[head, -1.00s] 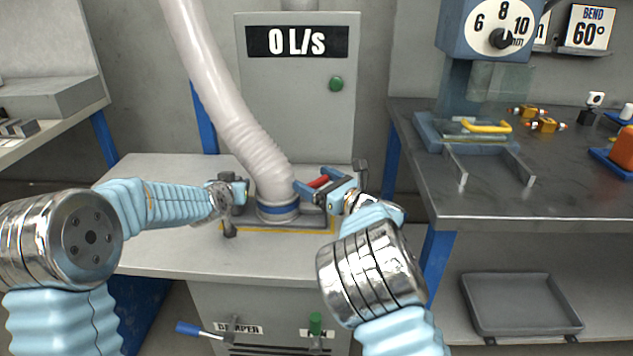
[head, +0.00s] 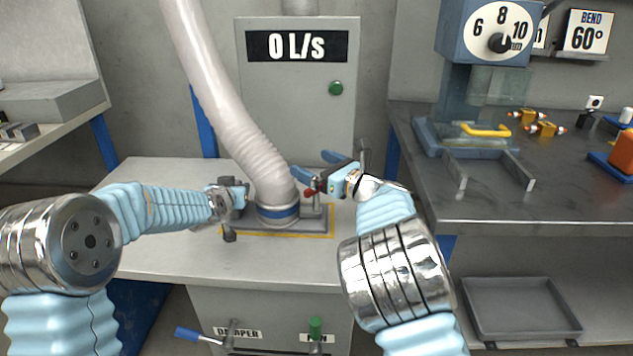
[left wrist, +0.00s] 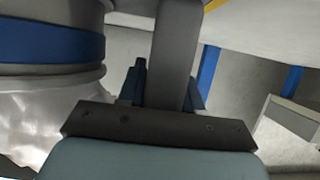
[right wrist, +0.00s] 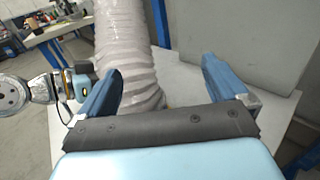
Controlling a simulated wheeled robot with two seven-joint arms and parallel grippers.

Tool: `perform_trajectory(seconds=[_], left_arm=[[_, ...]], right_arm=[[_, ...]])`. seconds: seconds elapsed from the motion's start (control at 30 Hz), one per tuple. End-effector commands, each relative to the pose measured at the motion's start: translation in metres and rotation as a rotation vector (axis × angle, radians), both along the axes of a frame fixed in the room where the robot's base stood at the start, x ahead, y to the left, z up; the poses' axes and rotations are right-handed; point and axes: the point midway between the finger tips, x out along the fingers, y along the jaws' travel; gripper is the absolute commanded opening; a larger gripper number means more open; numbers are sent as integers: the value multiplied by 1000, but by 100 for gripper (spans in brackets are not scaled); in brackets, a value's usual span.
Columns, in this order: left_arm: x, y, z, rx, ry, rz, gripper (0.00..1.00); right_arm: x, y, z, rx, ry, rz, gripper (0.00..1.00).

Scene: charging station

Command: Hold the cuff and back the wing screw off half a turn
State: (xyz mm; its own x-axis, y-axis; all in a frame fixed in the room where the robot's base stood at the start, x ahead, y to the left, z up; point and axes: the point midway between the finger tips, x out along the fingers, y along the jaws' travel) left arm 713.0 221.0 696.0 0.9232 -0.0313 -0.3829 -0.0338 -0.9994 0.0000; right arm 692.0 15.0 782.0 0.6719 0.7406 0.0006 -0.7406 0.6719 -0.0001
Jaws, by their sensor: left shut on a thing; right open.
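The cuff (head: 278,212) is a grey collar with a blue band at the foot of the pale hose. The blue band also shows in the left wrist view (left wrist: 45,42). My left gripper (head: 232,192) is beside the cuff's left side, shut on a grey bar (left wrist: 178,50) at the cuff. How the bar joins the cuff is hidden. The red wing screw (head: 308,192) stands just right of the cuff. My right gripper (head: 318,168) is open above and behind it in the picture; its spread blue fingers show empty in the right wrist view (right wrist: 163,88). The wing screw cannot be made out there.
The hose (head: 225,100) rises to the upper left. A grey cabinet (head: 298,110) reading 0 L/s stands behind. The right bench (head: 480,200) carries a press and small parts. The worktop's front is clear.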

Motion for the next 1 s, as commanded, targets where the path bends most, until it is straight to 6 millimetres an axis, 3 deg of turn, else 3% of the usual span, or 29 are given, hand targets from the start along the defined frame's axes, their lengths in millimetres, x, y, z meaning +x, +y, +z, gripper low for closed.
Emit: perform_trajectory(seconds=[0.1, 0.27, 0.67, 0.7, 0.87, 1.0], left_arm=[[0, 0, 0, 0, 0, 0, 0], [0, 0, 0, 0, 0, 0, 0], [0, 0, 0, 0, -1, 0, 0], [0, 0, 0, 0, -1, 0, 39], [0, 0, 0, 0, 0, 0, 63], [0, 0, 0, 0, 0, 0, 64]], right_arm=[[0, -1, 24, 2, -3, 0, 100], [0, 0, 40, 1, -1, 0, 100], [0, 0, 43, 0, 1, 0, 100], [0, 0, 43, 0, 1, 0, 100], [0, 0, 43, 0, 1, 0, 100], [0, 0, 43, 0, 1, 0, 100]])
